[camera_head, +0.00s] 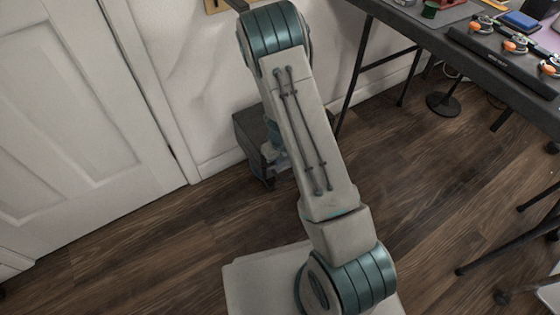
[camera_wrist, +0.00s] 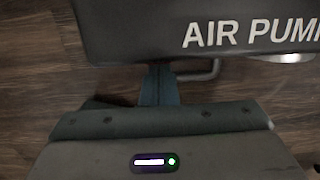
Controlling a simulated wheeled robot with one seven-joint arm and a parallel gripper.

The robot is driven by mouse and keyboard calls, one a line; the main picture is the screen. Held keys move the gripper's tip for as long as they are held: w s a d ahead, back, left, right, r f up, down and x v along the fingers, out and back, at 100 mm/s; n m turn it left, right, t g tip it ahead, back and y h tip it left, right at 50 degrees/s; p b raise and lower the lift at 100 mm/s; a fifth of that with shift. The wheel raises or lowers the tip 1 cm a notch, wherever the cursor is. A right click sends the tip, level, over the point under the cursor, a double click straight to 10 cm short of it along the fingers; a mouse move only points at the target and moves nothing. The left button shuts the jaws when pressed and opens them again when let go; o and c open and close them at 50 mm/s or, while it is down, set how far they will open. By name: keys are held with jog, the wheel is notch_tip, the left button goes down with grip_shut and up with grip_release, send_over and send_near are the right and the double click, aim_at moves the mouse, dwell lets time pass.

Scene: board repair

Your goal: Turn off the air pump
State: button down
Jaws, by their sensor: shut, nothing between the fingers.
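The air pump is a dark box (camera_head: 250,132) on the floor against the white wall, partly hidden behind my arm in the head view. In the wrist view the pump (camera_wrist: 130,30) fills the top, with white letters reading "AIR PUM" before the frame cuts them off. My gripper (camera_wrist: 160,72) is shut and empty, its teal fingers close to the pump's lower edge. I cannot tell whether they touch. A grey bent bar (camera_wrist: 205,74) shows just right of the fingertips, below the pump's edge. No switch can be made out clearly.
A dark worktable (camera_head: 480,60) with tools on it stands at the upper right, its thin black legs reaching the floor. A white door (camera_head: 80,120) is at the left. Wooden floor (camera_head: 430,200) is open between my arm and the table legs.

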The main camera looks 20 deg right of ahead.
jog(key=shift+w+p, duration=0.15)
jog(key=shift+p, duration=0.4)
jog(key=shift+w+f+p, duration=0.1)
jog(key=shift+f+p, duration=0.15)
jog(key=shift+p, duration=0.05)
jog(key=shift+r, duration=0.1)
